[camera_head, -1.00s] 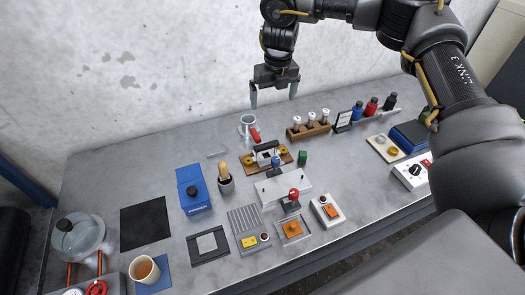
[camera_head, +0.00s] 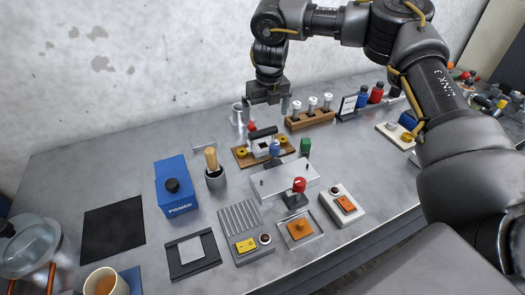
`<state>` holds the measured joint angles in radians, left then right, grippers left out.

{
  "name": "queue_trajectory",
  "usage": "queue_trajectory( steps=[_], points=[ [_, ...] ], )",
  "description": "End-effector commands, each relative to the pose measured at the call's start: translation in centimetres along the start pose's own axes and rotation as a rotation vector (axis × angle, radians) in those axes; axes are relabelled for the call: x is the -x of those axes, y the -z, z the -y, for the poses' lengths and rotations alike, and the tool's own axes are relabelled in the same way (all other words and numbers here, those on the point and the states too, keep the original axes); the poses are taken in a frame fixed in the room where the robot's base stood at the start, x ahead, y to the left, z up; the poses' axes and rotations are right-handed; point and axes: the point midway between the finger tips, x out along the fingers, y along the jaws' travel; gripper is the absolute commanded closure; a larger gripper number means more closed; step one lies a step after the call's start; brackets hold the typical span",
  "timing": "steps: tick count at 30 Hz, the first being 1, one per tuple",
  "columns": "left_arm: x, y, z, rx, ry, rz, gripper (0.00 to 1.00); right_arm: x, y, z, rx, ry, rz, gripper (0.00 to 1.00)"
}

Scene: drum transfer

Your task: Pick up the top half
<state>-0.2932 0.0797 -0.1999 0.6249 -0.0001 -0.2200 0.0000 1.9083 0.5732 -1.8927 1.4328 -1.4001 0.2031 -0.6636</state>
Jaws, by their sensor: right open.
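A small assembly sits at the middle back of the bench, on a wooden base (camera_head: 241,159) with yellow round parts at its sides. Its pale upper block (camera_head: 261,146) has a dark bar (camera_head: 262,132) across the top, which may be the top half; I cannot make out a seam. My right gripper (camera_head: 266,108) is open and empty, pointing down above and slightly behind this assembly in the picture, apart from it. A blue-topped part (camera_head: 274,150) stands in front and hides some of the assembly. My left gripper is not in view.
A wooden rack (camera_head: 310,121) with several white-capped vials is close on the right. A white plate (camera_head: 285,179) lies in front. A blue PRIMER box (camera_head: 176,187) stands left.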

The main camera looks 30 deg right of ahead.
Motion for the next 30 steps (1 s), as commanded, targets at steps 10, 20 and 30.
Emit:
queue_trajectory(
  steps=[10, 20, 30],
  points=[
    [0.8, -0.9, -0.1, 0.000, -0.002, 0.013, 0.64, -3.0, 0.0, -0.1, 0.001, 0.001, -0.003, 0.00],
    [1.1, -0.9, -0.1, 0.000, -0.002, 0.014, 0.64, -5.6, -0.1, -0.2, 0.003, 0.000, 0.000, 0.00],
    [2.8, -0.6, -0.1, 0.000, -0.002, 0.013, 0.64, -9.3, -0.4, -0.4, 0.003, 0.002, -0.003, 0.00]
  ],
)
